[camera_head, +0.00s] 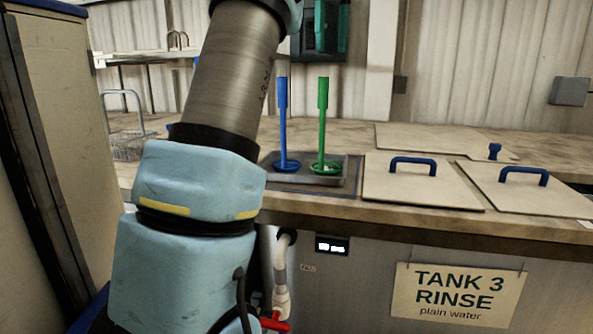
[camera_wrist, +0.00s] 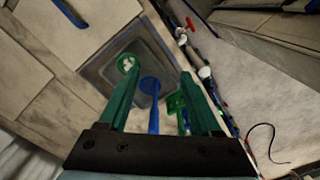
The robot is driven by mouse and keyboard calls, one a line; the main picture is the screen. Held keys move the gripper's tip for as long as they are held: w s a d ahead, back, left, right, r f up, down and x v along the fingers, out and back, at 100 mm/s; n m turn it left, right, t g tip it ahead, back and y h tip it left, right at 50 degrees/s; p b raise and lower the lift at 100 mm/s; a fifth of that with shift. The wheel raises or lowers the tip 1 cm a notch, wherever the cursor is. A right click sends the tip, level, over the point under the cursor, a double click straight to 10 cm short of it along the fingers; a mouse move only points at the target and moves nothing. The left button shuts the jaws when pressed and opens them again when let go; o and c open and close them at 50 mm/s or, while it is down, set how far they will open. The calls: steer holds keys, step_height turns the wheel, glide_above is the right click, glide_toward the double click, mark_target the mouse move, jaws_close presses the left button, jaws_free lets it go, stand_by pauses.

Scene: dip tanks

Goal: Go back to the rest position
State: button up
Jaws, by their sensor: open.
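My gripper (camera_wrist: 160,74) shows in the wrist view with its two green fingers spread apart, open. A blue long-handled dipper (camera_head: 282,122) and a green one (camera_head: 323,122) stand upright in a grey tray (camera_head: 342,181) on the counter. In the wrist view the tray (camera_wrist: 95,72) lies below the fingers, with the blue dipper (camera_wrist: 150,86) between them and the green ring-shaped end (camera_wrist: 127,62) near the left fingertip. I cannot tell whether they touch.
Lids with blue handles (camera_head: 410,190) (camera_head: 520,190) lie right of the tray. A wire basket (camera_head: 128,146) stands at the counter's left. A tall cabinet (camera_head: 60,130) is close on the left. A pipe with a red valve (camera_head: 276,322) hangs on the tank front.

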steer(key=s+a+f+m, duration=0.15)
steer(key=a+f, duration=0.25)
steer(key=f, duration=0.7)
steer(key=s+a+f+m, duration=0.1)
steer(key=a+f+m, duration=0.25)
steer(key=f, duration=0.75)
steer(key=s+a+f+m, duration=0.1)
steer(key=s+a+f, duration=0.2)
steer(key=s+f, duration=0.5)
steer(key=s+a+f+m+t, duration=0.1)
steer(key=s+a+f+m, duration=0.1)
steer(key=s+f, duration=0.7)
steer(key=shift+a+t, duration=0.3)
steer(key=shift+a, duration=0.6)
steer(key=shift+w+f, duration=0.1)
steer(key=shift+c, duration=0.2)
